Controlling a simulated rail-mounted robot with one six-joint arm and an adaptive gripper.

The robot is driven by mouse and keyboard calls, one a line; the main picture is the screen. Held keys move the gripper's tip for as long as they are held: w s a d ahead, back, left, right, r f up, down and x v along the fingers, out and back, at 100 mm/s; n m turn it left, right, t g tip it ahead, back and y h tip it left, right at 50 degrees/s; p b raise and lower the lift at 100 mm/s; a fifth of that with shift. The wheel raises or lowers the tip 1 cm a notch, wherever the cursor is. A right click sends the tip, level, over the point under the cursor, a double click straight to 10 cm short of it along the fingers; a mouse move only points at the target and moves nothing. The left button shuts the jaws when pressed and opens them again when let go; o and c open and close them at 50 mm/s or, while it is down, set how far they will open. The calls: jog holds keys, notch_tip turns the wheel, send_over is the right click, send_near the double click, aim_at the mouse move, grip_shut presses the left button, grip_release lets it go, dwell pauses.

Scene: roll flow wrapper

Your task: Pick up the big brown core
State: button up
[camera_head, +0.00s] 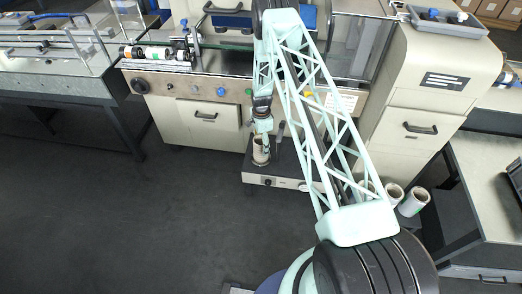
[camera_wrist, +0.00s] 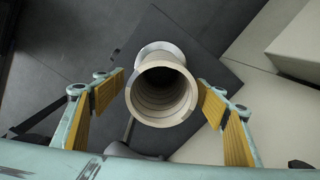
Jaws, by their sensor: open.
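The big brown core (camera_wrist: 162,92) is a hollow cardboard tube, seen from above into its open end in the wrist view. In the head view the core (camera_head: 260,151) stands upright on a low unit at the foot of the machine, partly covered by my gripper. My gripper (camera_wrist: 160,96) is open, with one yellow-padded finger on each side of the core. A gap shows between each finger and the core's wall in the wrist view. A pale round flange shows behind the core's rim.
The low unit (camera_head: 256,179) stands on the dark floor before the wrapper's beige cabinet (camera_head: 206,122). Several white rolls (camera_head: 414,201) stand at the right, partly behind my arm. A roll shaft (camera_head: 157,53) lies at the upper left. The floor at left is clear.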

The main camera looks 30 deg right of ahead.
jog(key=shift+f, duration=0.15)
jog(key=shift+w+a+f+b, duration=0.1)
jog(key=shift+f+b, duration=0.4)
jog(key=shift+f, duration=1.95)
jog(key=shift+c, duration=0.3)
jog(key=c, duration=1)
jog(key=shift+o, duration=0.2)
jog(key=shift+r, duration=0.1)
jog(key=shift+r+p, duration=0.4)
jog(key=shift+r, duration=1.4)
jog(key=s+a+r+p, duration=0.1)
jog(key=s+a, duration=0.3)
jog(key=s, duration=1.1)
jog(key=shift+s+a+p, duration=0.2)
jog(key=shift+p, duration=0.15)
jog(key=shift+r, duration=0.1)
